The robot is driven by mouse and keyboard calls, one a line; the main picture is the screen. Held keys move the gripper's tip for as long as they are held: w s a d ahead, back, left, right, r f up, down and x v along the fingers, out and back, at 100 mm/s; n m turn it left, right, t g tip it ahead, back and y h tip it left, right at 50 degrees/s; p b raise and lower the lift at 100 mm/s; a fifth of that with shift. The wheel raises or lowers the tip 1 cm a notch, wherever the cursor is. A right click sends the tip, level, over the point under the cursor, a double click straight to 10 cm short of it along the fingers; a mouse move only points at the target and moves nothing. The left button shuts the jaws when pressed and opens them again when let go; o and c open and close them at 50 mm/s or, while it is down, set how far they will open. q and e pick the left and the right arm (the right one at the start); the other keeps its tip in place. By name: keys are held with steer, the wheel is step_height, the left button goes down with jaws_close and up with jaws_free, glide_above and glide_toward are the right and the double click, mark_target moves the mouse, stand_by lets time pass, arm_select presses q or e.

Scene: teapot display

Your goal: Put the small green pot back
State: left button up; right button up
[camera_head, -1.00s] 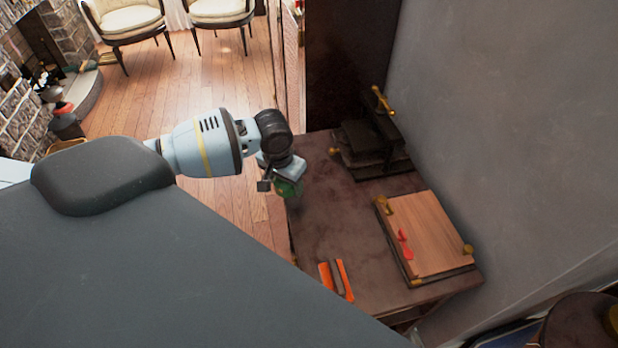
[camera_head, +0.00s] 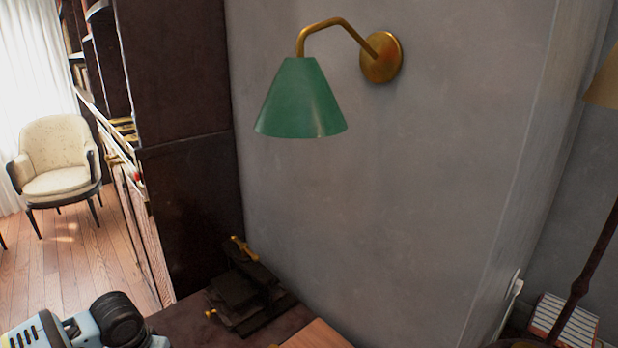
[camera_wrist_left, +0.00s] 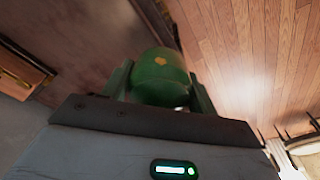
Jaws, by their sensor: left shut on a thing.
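The small green pot (camera_wrist_left: 160,75) shows in the left wrist view, with a small gold spot on its side. My left gripper (camera_wrist_left: 159,82) is shut on it, with one finger on each side of the pot. In the head view only part of my left arm (camera_head: 100,325) shows at the bottom left, and the gripper and pot are out of the picture. The dark brown table (camera_head: 185,320) shows at the bottom of the head view. My right gripper is in neither view.
A dark press with a gold handle (camera_head: 240,295) stands on the table near the wall. A wooden board (camera_head: 318,335) lies in front of it. A green wall lamp (camera_head: 302,100) hangs above. A cream chair (camera_head: 55,165) stands on the floor at the left.

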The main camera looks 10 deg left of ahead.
arm_select(q)
steer(key=s+d+r+p, duration=0.1)
steer(key=s+d+r, duration=0.3)
steer(key=d+r, duration=0.3)
steer(key=s+d+r+p, duration=0.1)
steer(key=s+d+r, duration=0.4)
steer(key=d+r, duration=0.3)
steer(key=shift+d+r+m, duration=0.2)
steer(key=shift+d+m, duration=0.1)
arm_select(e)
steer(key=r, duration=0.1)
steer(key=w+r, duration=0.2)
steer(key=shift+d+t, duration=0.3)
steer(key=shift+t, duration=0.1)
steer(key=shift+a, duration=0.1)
arm_select(q)
steer(key=shift+s, duration=0.1)
